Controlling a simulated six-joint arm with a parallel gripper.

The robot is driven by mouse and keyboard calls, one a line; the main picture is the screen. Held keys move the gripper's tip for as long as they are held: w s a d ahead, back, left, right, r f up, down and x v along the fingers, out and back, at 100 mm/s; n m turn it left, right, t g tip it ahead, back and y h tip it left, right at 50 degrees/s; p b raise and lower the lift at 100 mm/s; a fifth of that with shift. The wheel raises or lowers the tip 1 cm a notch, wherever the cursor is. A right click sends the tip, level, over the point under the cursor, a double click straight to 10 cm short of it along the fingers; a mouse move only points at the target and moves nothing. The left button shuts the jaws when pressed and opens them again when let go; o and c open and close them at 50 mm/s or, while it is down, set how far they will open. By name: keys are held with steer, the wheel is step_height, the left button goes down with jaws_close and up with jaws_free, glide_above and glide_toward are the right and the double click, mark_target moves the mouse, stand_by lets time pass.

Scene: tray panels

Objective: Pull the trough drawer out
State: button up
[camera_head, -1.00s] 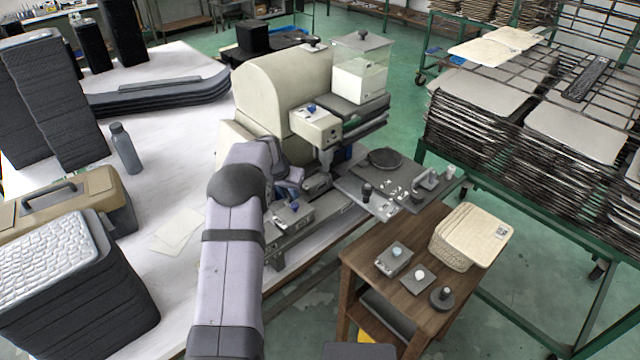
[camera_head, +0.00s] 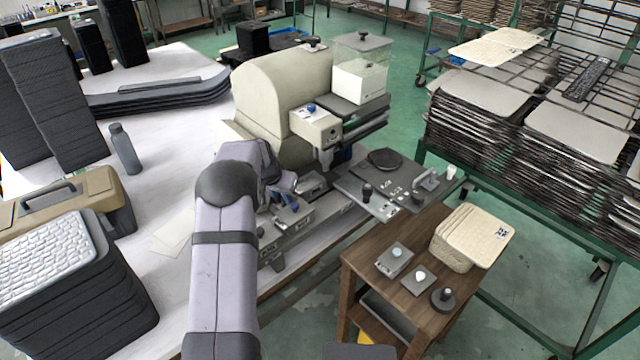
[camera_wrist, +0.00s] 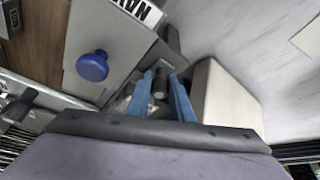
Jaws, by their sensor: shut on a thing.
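The trough drawer's small dark grey handle (camera_wrist: 160,83) is between the two blue fingers of my gripper (camera_wrist: 162,98) in the wrist view. The gripper is shut on it. In the head view my gripper (camera_head: 281,190) is low at the front of the beige machine (camera_head: 285,95), partly covered by my own arm. A grey block (camera_head: 294,215) with a blue knob sits just beside it. The blue knob (camera_wrist: 92,66) also shows left of the fingers in the wrist view. The drawer's body is mostly hidden, so how far out it is cannot be told.
A pale block (camera_wrist: 222,92) stands close right of the fingers in the wrist view. A grey plate (camera_head: 345,183) with small parts juts out to the right. A wooden stand (camera_head: 355,262) is at the front. The white table (camera_head: 175,190) is fairly clear left of my arm.

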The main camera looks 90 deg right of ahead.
steer(key=shift+w+a, duration=0.1)
steer(key=shift+w, duration=0.05)
steer(key=shift+w+a+b, duration=1.05)
steer(key=shift+w+a, duration=0.6)
steer(key=shift+a, duration=0.05)
steer(key=o, duration=0.7)
steer(key=shift+r+p, duration=2.25)
steer(key=shift+r, duration=1.25)
